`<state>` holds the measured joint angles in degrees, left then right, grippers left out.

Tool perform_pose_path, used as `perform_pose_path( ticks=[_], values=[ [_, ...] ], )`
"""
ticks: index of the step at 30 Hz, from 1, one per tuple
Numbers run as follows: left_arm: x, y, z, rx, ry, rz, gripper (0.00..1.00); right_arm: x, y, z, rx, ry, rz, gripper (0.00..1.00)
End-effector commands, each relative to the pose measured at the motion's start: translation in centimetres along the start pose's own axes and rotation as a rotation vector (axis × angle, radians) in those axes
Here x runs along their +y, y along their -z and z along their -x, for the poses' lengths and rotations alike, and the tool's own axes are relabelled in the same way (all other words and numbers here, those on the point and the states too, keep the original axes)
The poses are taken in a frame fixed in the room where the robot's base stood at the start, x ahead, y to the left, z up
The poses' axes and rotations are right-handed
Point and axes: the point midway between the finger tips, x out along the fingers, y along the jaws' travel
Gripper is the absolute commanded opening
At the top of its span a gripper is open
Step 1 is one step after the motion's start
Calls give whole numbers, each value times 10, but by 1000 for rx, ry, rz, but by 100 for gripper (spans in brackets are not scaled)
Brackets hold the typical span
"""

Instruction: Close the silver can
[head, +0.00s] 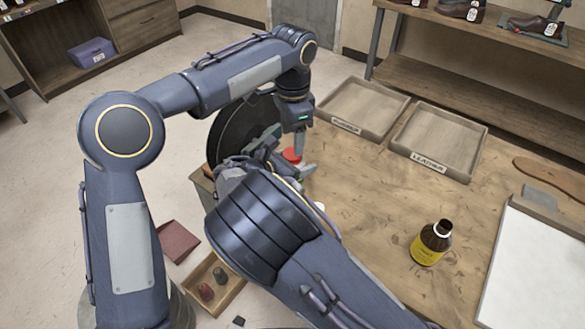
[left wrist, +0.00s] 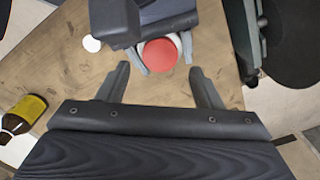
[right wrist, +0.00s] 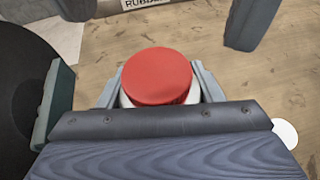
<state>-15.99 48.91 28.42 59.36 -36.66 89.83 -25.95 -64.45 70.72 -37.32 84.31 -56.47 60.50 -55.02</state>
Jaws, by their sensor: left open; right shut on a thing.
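A pale, silver-looking can (right wrist: 127,101) with a thick round red top (right wrist: 157,75) stands near the table's left edge. The red top also shows in the head view (head: 291,155) and the left wrist view (left wrist: 160,54). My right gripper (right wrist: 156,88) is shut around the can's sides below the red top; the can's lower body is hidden. My left gripper (left wrist: 160,72) is open and empty, above and beside the can, with the red top ahead of its fingertips. A flat white disc (left wrist: 92,44) lies on the table beside the can, apart from it; I cannot tell what it is.
A black wheel (head: 228,130) and a grey-green upright (right wrist: 50,100) stand close to the can. A yellow-labelled brown bottle (head: 430,243) stands to the right. Two wooden trays (head: 440,172) (head: 345,126) lie at the back. The table's middle is clear.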

Motion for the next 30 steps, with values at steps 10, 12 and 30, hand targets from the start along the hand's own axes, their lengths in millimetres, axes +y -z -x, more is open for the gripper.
perform_pose_path(
  ticks=[10, 12, 30],
  values=[
    [0, 1, 27, 2, -1, 440, 60, 0, 0, 0, 0, -1, 0, 0],
    [0, 1, 31, 1, -1, 510, 60, 0, 0, 0, 0, -1, 0, 0],
    [0, 0, 19, -3, -2, 571, 60, 0, 0, 0, 0, -1, 0, 0]
  ],
)
